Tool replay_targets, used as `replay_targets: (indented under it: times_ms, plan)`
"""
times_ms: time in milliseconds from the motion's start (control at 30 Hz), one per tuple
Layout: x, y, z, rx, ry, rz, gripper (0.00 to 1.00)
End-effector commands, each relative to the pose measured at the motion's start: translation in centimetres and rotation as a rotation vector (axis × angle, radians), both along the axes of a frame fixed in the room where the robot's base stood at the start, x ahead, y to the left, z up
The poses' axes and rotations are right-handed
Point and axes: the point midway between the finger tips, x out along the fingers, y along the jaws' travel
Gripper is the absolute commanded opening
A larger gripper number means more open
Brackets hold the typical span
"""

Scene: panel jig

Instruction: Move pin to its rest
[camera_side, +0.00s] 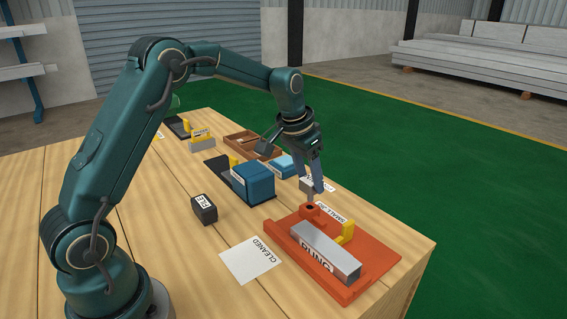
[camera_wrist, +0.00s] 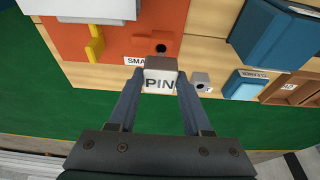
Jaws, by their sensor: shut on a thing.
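My gripper (camera_side: 319,189) is shut on the pin, a small grey block with a white PIN label (camera_wrist: 160,80) in the wrist view. The pin sits between both fingertips, near the edge of the orange jig (camera_side: 374,262). In the side view the fingers hide most of the pin. A round dark hole (camera_wrist: 161,47) in the jig shows just beyond the pin in the wrist view. A small grey block with a hole (camera_wrist: 201,82) stands to the right of the pin there. I cannot tell how high the pin is.
A grey bar labelled RUNG (camera_side: 325,252) lies on the jig beside a yellow clamp (camera_side: 347,233). A large blue block (camera_side: 254,181), a smaller blue box (camera_side: 283,167) and a brown tray (camera_side: 241,139) stand behind. A black block (camera_side: 204,209) and a CLEANED card (camera_side: 251,259) lie left.

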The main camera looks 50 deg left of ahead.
Motion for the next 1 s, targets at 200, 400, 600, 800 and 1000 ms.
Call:
replay_targets:
  times_ms: [200, 400, 600, 800, 1000]
  plan:
    - [0.0, 0.0, -0.4, 0.000, 0.000, 0.000, 0.00]
    - [0.0, 0.0, -0.8, -0.001, 0.000, 0.000, 0.00]
    - [0.0, 0.0, -1.2, 0.000, -0.001, 0.000, 0.00]
    - [0.0, 0.0, -1.6, -0.001, 0.001, 0.000, 0.00]
    - [0.0, 0.0, -2.0, 0.000, 0.000, 0.000, 0.00]
